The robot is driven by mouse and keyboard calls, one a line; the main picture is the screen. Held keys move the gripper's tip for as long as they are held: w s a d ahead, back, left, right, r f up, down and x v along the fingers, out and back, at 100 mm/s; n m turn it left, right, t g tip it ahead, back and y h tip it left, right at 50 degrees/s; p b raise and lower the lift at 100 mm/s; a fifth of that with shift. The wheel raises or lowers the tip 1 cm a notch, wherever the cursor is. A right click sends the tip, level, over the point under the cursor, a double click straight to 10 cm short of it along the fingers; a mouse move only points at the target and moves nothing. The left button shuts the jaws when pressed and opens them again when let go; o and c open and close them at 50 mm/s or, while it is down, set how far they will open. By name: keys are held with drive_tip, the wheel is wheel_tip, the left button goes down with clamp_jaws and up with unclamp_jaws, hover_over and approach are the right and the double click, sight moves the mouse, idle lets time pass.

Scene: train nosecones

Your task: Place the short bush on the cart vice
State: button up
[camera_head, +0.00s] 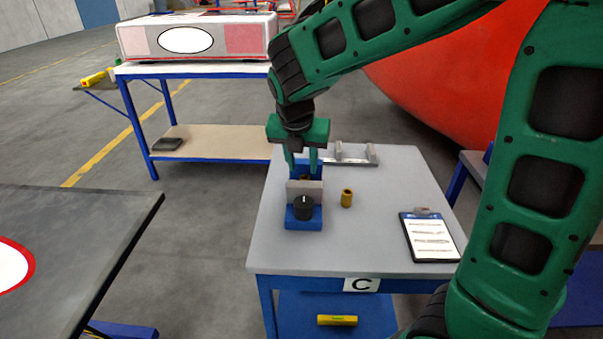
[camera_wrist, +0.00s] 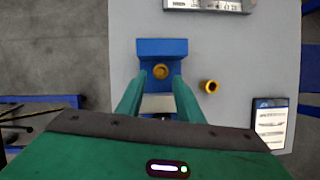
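The cart vice (camera_head: 303,212) is blue with grey jaws and a black knob, and stands on the grey cart top. A brass-coloured bush (camera_wrist: 161,71) sits upright at the vice, over its blue part in the wrist view; only a sliver of it shows in the head view. My gripper (camera_head: 302,168) points down over the vice. Its green fingers (camera_wrist: 161,80) are spread to either side of this bush, with a gap on each side. A second brass-coloured bush (camera_head: 347,198) stands on the cart top to the right of the vice, apart from it; it also shows in the wrist view (camera_wrist: 211,87).
A clipboard (camera_head: 431,237) lies at the cart's right front. A grey metal fixture (camera_head: 351,155) lies at the back of the cart. A yellow cylinder (camera_head: 337,320) lies on the lower shelf. A dark table (camera_head: 110,215) stands left, and a large red body (camera_head: 440,90) behind right.

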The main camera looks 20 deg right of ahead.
drive_tip(key=v, duration=0.6)
drive_tip(key=s+d+f+m+g, duration=0.2)
drive_tip(key=s+d+m, duration=0.9)
drive_tip(key=d+m, duration=0.45)
drive_tip(key=s+d+f+m+g+y, duration=0.1)
drive_tip(key=s+d+f+m, duration=0.1)
drive_tip(key=s+m, duration=0.6)
drive_tip(key=s+d+f+m+y, duration=0.1)
drive_tip(key=s+d+f+m, duration=0.1)
drive_tip(key=s+m, duration=0.7)
drive_tip(key=m, duration=0.3)
drive_tip(key=shift+s+f+m+g, duration=0.2)
drive_tip(key=shift+f+m+g, duration=0.1)
drive_tip(key=shift+m+g, duration=0.1)
